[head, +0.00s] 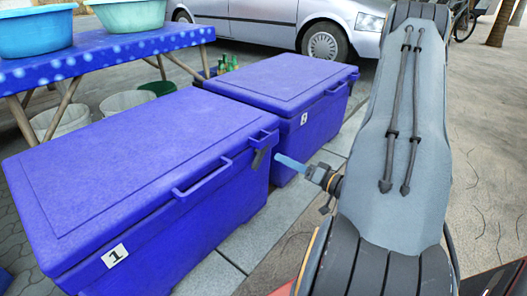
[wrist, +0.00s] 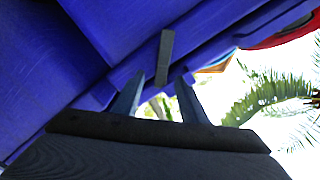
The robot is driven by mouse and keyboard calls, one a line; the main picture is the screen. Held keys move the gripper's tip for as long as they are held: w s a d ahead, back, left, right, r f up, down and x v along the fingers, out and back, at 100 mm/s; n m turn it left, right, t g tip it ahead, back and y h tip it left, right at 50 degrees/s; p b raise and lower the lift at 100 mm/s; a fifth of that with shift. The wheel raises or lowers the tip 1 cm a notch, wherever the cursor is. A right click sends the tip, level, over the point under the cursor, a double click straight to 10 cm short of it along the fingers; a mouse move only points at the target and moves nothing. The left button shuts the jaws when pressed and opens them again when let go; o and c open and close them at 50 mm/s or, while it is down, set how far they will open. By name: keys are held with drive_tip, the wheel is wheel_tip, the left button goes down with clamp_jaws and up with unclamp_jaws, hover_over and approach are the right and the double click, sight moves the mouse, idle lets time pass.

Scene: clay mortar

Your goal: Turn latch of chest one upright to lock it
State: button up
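Chest one (head: 110,150) is a blue lidded box with a white "1" label, its lid down. Its latch (head: 259,158) is a short dark grey bar at the right end of the front, slanting out and down in the head view. My gripper (head: 280,159) is just right of the latch, its light blue fingers pointing at it. In the wrist view my gripper (wrist: 156,88) is open, and the latch (wrist: 165,58) shows as a narrow bar, its near end between the fingertips. I cannot tell whether they touch. The latch's pivot is not clear.
Chest two (head: 290,80), also blue, stands close behind chest one. A table with a blue cloth (head: 110,52) holds basins (head: 35,33) at the left, with buckets (head: 62,120) below. A silver car (head: 260,18) is behind. Paving (head: 225,270) in front of the chests is clear.

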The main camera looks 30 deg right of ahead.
sight(264, 152)
drive_tip(key=x, duration=0.2)
drive_tip(key=b+x, duration=0.1)
drive_tip(key=x, duration=0.1)
drive_tip(key=b+x, duration=0.1)
drive_tip(key=x, duration=0.1)
drive_tip(key=shift+w+a+f, duration=0.1)
drive_tip(key=shift+w+a, duration=0.05)
drive_tip(key=shift+a, duration=0.35)
drive_tip(key=shift+w+a+b, duration=0.15)
drive_tip(key=shift+w+b, duration=0.25)
drive_tip(key=shift+w, duration=0.05)
clamp_jaws()
